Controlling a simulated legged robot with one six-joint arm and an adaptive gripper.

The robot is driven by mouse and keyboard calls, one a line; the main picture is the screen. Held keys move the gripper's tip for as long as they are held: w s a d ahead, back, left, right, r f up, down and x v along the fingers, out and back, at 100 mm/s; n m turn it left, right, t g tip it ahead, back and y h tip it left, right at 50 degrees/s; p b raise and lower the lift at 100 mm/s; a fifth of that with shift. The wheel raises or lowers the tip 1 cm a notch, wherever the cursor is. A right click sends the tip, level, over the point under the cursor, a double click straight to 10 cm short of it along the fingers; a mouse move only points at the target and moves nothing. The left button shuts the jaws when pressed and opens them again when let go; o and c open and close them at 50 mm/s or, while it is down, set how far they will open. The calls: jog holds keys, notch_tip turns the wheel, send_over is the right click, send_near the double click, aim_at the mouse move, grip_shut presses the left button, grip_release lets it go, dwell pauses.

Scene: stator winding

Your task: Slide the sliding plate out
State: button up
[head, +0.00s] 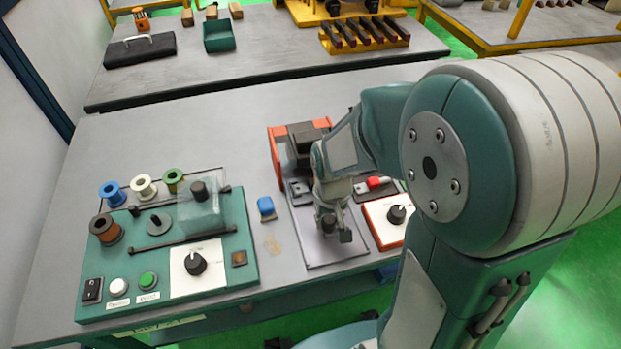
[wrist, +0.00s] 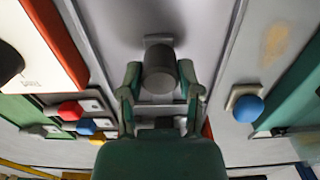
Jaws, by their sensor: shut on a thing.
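The sliding plate (head: 318,254) is a flat grey metal plate that lies in front of the orange and black machine (head: 284,158) in the head view. In the wrist view the plate (wrist: 205,32) runs between two raised edges. A dark grey cylindrical knob (wrist: 158,66) stands on it. My gripper (head: 334,226) points down over the plate, and in the wrist view its two fingers (wrist: 160,80) are closed around the knob, one on each side. The arm and fingers partly hide the knob and the back of the plate in the head view.
A green winding panel (head: 215,282) with spools, dials and buttons stands left of the plate. A blue-topped button (head: 266,207) sits between them. An orange box (head: 384,212) with a black dial and a red button (head: 376,182) are on the right.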

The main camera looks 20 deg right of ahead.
jog(key=shift+s, duration=2.55)
jog(key=o, duration=0.8)
jog(key=shift+r, duration=3.05)
jog(key=s+r+t, duration=0.1)
jog(key=r+t, duration=0.1)
jog(key=r, duration=0.2)
jog(key=s+r+t, duration=0.1)
jog(key=s+r, duration=0.1)
jog(key=r, duration=0.2)
jog(key=s+r+t, duration=0.1)
jog(key=r+t, duration=0.1)
jog(key=r, duration=0.3)
jog(key=shift+s+r+t, duration=0.1)
jog(key=shift+s+t, duration=0.05)
jog(key=shift+t, duration=0.15)
